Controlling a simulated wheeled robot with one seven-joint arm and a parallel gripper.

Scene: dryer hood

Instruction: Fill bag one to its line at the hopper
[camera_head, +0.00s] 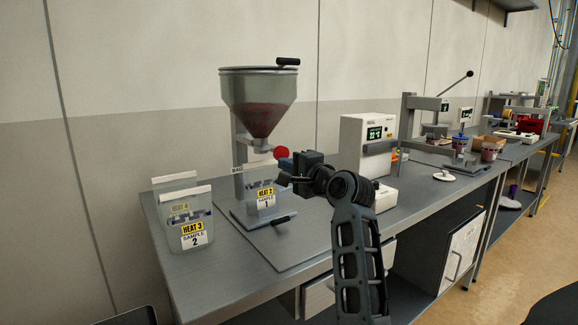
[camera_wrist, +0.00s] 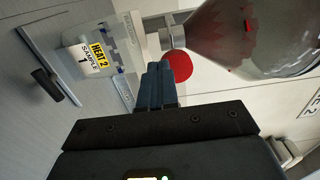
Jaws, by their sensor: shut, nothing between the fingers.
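Two more bags (camera_head: 194,230), the front one marked HEAT 3 SAMPLE 2, stand left of the hopper. A black-handled lever (camera_head: 283,219) projects from the hopper's base. A white instrument (camera_head: 362,146) with a green display stands right of my arm. Bare bench lies in front.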

